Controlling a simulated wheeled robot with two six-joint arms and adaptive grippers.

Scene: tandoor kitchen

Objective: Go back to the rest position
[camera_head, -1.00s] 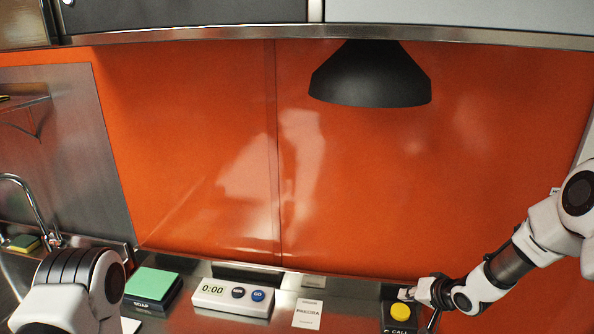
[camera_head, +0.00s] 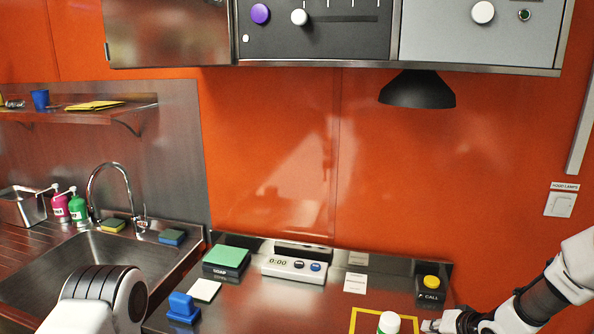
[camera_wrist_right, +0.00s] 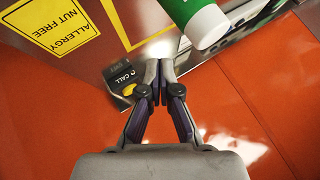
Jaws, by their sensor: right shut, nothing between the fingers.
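The bottle (camera_head: 389,323) stands by a yellow-outlined area (camera_head: 355,318). A white timer (camera_head: 293,269), a green-topped soap block (camera_head: 226,258) and a blue object (camera_head: 182,307) are on the steel counter. A sink (camera_head: 100,265) is left; a black lamp (camera_head: 417,92) hangs above.

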